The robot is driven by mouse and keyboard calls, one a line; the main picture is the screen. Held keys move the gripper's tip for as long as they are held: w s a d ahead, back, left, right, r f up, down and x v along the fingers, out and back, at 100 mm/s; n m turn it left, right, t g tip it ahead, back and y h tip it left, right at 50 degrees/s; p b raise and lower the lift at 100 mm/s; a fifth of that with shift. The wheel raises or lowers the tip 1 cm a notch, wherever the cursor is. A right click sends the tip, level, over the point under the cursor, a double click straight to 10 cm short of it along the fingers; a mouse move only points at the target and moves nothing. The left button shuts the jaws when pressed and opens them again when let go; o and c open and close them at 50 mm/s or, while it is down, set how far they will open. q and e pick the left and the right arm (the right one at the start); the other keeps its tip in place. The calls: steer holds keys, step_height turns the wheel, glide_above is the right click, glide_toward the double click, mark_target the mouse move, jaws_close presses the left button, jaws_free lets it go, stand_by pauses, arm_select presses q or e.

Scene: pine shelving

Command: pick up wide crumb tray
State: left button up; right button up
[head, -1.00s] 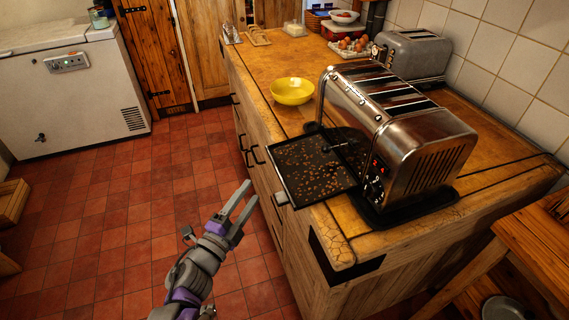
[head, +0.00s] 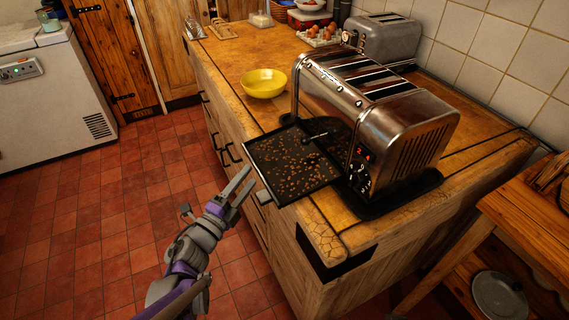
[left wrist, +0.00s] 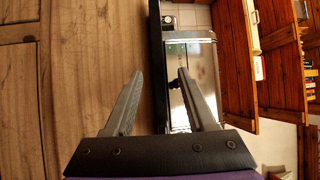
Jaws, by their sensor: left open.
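The wide crumb tray (head: 262,160) is a flat black tray strewn with brown crumbs. It sticks out from the chrome toaster (head: 400,120) past the counter's front edge, with a small pale grip (head: 264,197) on its outer edge. My left gripper (head: 251,174) is open and empty, just off that outer edge; the head view does not clearly show whether they touch. In the left wrist view, the open fingers (left wrist: 160,76) have a dark upright strip between them, possibly the tray's edge. My right gripper is not in view.
A yellow bowl (head: 264,83) stands on the wooden counter (head: 222,65) behind the tray. A grey toaster (head: 383,38) and eggs (head: 318,35) are further back. The red tiled floor (head: 100,220) at left is clear.

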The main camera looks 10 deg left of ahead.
arm_select(q)
steer(key=x, duration=0.3)
steer(key=shift+w+f, duration=0.1)
steer(key=shift+w, duration=0.1)
jaws_close()
stand_by(1.2)
